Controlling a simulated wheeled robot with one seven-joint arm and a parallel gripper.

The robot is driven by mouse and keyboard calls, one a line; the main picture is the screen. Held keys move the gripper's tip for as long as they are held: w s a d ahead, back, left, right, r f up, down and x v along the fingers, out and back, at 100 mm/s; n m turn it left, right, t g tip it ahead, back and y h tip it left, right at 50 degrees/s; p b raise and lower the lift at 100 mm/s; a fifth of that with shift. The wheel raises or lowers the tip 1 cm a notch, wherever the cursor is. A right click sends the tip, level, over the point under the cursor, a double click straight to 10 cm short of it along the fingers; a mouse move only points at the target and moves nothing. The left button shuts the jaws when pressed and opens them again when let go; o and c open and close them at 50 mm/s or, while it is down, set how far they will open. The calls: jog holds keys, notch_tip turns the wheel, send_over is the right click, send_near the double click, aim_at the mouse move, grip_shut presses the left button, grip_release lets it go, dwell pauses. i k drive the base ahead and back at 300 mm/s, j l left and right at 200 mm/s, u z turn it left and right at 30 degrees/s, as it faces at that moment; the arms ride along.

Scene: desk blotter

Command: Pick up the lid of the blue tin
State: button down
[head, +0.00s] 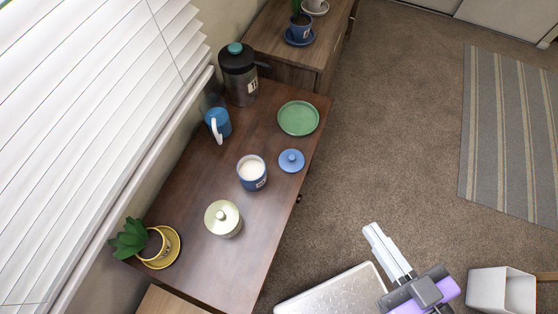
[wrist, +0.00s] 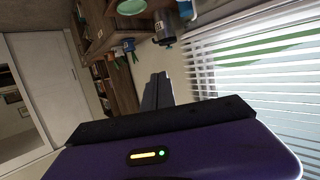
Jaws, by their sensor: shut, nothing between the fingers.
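The blue tin (head: 252,174) stands open on the brown desk, with white contents showing at its top. Its blue lid (head: 291,160), a round disc with a small knob, lies on the desk just right of the tin, apart from it and near the desk's right edge. My gripper (head: 374,230) is off the desk to the lower right, over the floor side, well away from the lid. Its fingers are together and empty; they also show in the wrist view (wrist: 158,90).
On the desk (head: 180,215) are a green plate (head: 298,118), a pale green lidded tin (head: 223,218), a blue mug (head: 222,122), a dark press pot (head: 239,75) and a potted plant (head: 130,238). Blinds (head: 90,120) line the left. Carpet (head: 400,130) to the right is open.

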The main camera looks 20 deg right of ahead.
aim_at(291, 160)
jog(key=i+l+u, duration=0.1)
jog(key=l+u, duration=0.55)
jog(key=u, duration=0.2)
